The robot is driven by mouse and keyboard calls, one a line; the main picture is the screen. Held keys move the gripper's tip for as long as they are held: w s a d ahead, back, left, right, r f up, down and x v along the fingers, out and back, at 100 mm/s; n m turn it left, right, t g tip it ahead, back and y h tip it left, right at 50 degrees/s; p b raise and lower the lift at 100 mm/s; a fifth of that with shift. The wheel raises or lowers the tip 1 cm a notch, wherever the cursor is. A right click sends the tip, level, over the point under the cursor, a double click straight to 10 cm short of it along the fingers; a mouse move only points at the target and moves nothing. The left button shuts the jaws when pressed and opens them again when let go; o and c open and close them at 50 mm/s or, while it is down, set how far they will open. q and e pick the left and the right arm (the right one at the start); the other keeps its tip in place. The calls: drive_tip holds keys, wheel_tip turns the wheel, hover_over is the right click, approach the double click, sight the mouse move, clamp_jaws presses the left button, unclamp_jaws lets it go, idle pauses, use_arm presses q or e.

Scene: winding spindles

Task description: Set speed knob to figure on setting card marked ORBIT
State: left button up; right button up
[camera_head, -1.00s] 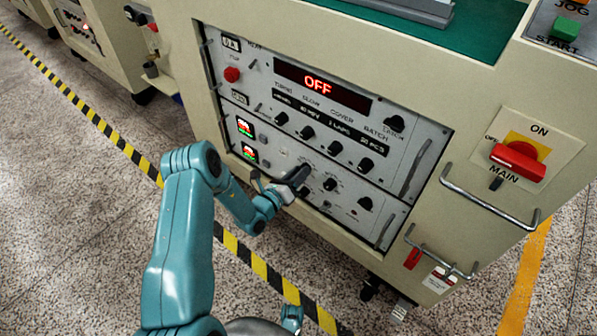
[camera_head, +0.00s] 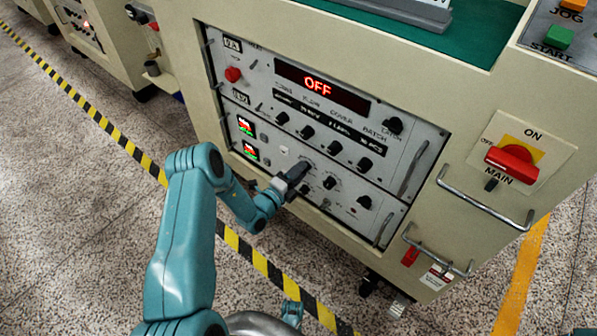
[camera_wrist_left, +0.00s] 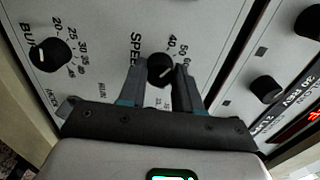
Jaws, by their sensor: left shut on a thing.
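My left gripper (camera_head: 297,176) reaches the lower control panel from the left. In the left wrist view its two fingers (camera_wrist_left: 160,82) stand on either side of the black speed knob (camera_wrist_left: 160,69), closed on it. The word SPEED is printed beside the knob, with figures such as 40, 50 and 60 around it. The exact pointer setting is too small to read for sure. In the head view the gripper covers the speed knob. No card with a readable ORBIT mark shows. My right gripper is not in view.
A red display (camera_head: 317,86) reads OFF. Another knob (camera_wrist_left: 50,55) with its own scale is left of the speed knob in the wrist view. Metal handles (camera_head: 485,199) jut from the cabinet near the red main switch (camera_head: 511,160). Small tags (camera_head: 437,278) hang lower right.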

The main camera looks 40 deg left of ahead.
use_arm(q)
drive_tip(key=shift+d+n, duration=0.1)
drive_tip(key=shift+n, duration=1.8)
drive_tip(key=o, duration=1)
drive_tip(key=shift+o, duration=0.2)
drive_tip(key=s+a+p, duration=0.1)
drive_tip(key=s+p, duration=0.3)
drive_tip(key=s, duration=1.2)
drive_tip(key=shift+s+a, duration=0.15)
